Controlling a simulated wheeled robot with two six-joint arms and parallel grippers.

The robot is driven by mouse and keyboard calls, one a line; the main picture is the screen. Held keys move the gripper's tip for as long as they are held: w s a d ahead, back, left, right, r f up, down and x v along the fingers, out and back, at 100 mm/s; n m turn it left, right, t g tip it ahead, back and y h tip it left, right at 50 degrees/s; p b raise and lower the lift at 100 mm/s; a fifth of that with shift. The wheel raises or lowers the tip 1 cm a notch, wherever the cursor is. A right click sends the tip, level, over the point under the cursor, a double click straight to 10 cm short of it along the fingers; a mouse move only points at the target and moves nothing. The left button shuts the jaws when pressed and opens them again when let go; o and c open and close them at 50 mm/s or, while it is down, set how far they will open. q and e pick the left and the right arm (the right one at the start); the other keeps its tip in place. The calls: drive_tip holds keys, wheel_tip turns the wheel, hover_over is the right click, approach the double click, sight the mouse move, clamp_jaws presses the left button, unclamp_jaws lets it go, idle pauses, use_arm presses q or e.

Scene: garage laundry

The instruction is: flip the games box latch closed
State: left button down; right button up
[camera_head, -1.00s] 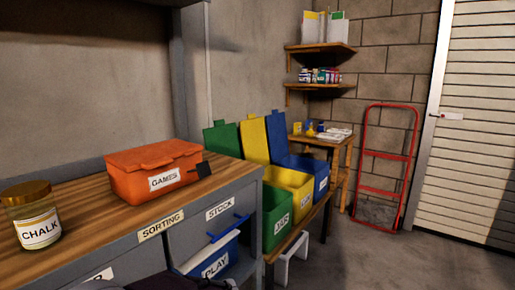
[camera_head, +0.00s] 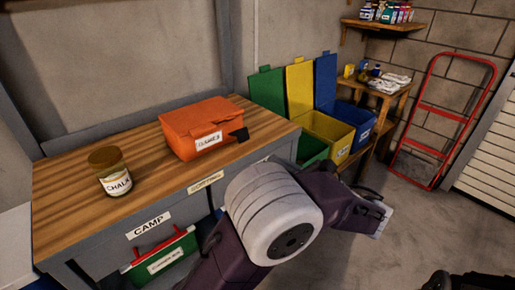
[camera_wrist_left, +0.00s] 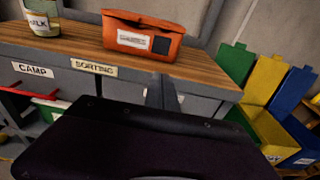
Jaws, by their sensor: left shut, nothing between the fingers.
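The orange games box (camera_head: 200,125) stands on the wooden bench top with its lid down. It also shows in the left wrist view (camera_wrist_left: 125,30). Its black latch (camera_head: 239,135) is on the front, right of the white label, and seems to stick out from the face; in the left wrist view the latch (camera_wrist_left: 161,45) is a dark square. My left gripper (camera_wrist_left: 161,84) is shut and empty, below and in front of the box, apart from it. In the head view my left arm reaches in front of the bench. My right gripper is not visible.
A chalk jar (camera_head: 110,172) stands left of the box on the bench (camera_head: 75,200). Green, yellow (camera_head: 328,135) and blue bins with raised lids stand right of the bench. A red hand truck (camera_head: 445,120) leans at the wall. The bench top around the box is clear.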

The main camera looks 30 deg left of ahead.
sight(238, 134)
use_arm(q)
drive_tip(key=b+x, duration=0.2)
drive_tip(key=x, duration=0.6)
drive_tip(key=shift+w+a+f+b, duration=0.15)
drive_tip(key=shift+a+b, duration=0.1)
drive_tip(key=shift+b, duration=0.1)
drive_tip(key=shift+w+a, duration=0.3)
drive_tip(key=shift+a, duration=0.35)
